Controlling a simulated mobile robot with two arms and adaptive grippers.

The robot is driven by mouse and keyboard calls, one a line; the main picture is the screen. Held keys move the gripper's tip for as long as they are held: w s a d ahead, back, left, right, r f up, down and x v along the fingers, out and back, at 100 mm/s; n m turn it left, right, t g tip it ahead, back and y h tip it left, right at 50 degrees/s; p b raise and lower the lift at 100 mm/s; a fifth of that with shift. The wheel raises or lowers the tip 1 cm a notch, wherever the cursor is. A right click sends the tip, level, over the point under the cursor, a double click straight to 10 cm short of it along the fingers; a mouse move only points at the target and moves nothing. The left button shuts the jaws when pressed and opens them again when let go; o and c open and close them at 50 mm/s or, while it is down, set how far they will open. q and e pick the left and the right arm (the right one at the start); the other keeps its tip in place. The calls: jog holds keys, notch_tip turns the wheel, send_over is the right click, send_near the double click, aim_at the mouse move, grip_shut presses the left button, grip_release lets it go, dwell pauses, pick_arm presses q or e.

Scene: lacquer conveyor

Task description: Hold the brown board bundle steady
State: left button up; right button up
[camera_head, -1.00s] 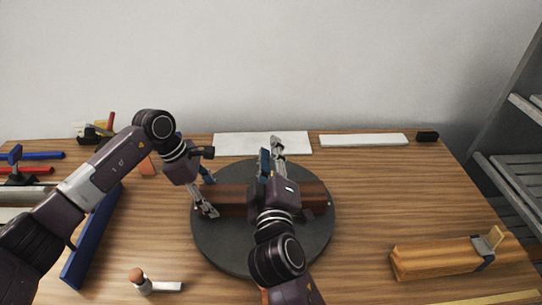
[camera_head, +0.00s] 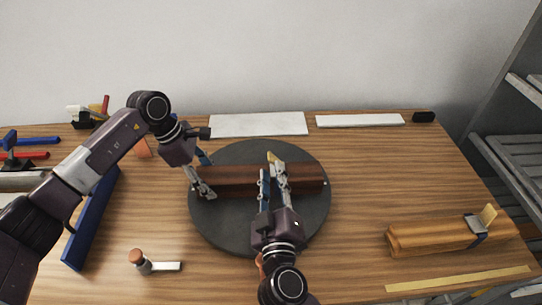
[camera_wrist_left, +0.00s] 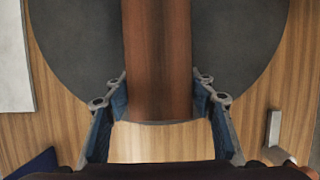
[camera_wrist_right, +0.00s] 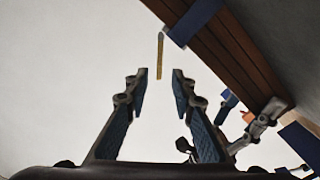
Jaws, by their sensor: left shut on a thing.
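The brown board bundle (camera_head: 238,181) lies flat across the dark round turntable (camera_head: 230,240). My left gripper (camera_head: 208,177) is shut on the left end of the bundle; in the left wrist view its fingers flank both sides of the bundle (camera_wrist_left: 157,60). My right gripper (camera_head: 271,172) is over the bundle's middle, partly hiding it. In the right wrist view the right fingers (camera_wrist_right: 157,85) stand apart, with the bundle (camera_wrist_right: 235,45) to their upper right. A thin yellowish piece (camera_wrist_right: 160,55) shows beyond them; I cannot tell whether they touch it. A blue piece (camera_wrist_right: 195,20) crosses the bundle.
An orange-brown bundle (camera_head: 430,236) with a clamp lies at the right. A blue bar (camera_head: 92,222) lies at the left. White panels (camera_head: 258,124) lie at the back.

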aim_at(271, 162)
jog(key=w, duration=0.6)
jog(key=shift+w+r, duration=0.1)
jog(key=shift+w, duration=0.05)
grip_shut()
